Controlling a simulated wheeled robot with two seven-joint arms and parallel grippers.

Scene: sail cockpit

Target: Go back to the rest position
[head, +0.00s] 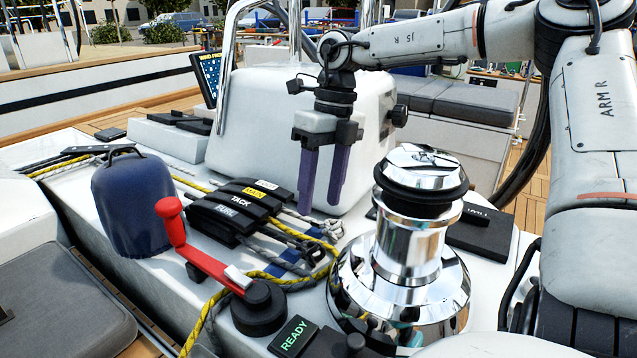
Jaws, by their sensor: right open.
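My right gripper (322,205) hangs down from my right arm, which comes in from the right. Its two purple fingers are apart with nothing between them. In the picture it is above and left of the chrome winch (405,240) and right of the black rope clutches (236,208). My left gripper is not in view.
A red winch handle (200,250) stands on a black base left of the winch. A dark blue bag (135,203) sits farther left. Yellow rope (292,279) runs across the white deck. A "READY" panel (293,337) is in front. A white pedestal (262,130) rises behind.

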